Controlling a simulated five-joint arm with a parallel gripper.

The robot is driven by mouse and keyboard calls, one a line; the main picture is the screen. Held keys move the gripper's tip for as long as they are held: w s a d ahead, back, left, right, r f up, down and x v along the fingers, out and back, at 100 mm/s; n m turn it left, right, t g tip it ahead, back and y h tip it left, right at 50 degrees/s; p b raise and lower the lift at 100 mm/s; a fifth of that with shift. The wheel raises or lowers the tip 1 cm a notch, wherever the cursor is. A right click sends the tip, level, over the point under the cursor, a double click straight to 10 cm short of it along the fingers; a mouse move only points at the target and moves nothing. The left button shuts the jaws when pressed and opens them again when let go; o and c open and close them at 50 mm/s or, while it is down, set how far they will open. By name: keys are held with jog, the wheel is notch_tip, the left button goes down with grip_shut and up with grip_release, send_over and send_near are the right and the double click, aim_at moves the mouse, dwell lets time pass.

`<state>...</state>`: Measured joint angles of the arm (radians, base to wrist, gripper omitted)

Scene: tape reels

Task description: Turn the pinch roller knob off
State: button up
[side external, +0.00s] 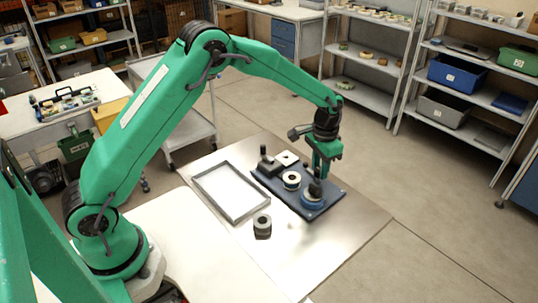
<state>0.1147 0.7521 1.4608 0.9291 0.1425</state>
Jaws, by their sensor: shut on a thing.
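A dark blue panel (325,205) lies on the metal work surface and carries several parts. At its front right is a round blue base (312,202) with a dark upright knob (315,188) on it, which looks like the pinch roller knob. My green gripper (320,174) points straight down over this base, its fingers shut on the dark knob. The fingers hide part of the knob, and its turn position cannot be read. A cream-topped reel (291,181) sits just left of it. A dark block with an upright lever (268,163) stands at the panel's left end.
A white square piece (287,158) is at the panel's back edge. A shallow grey-rimmed tray (200,183) lies left of the panel. A dark ring-shaped part (262,226) stands in front. The metal surface (345,235) at the front right is clear.

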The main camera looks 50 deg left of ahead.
jog(key=o, duration=1)
jog(key=shift+r, duration=0.1)
jog(key=shift+r, duration=3.9)
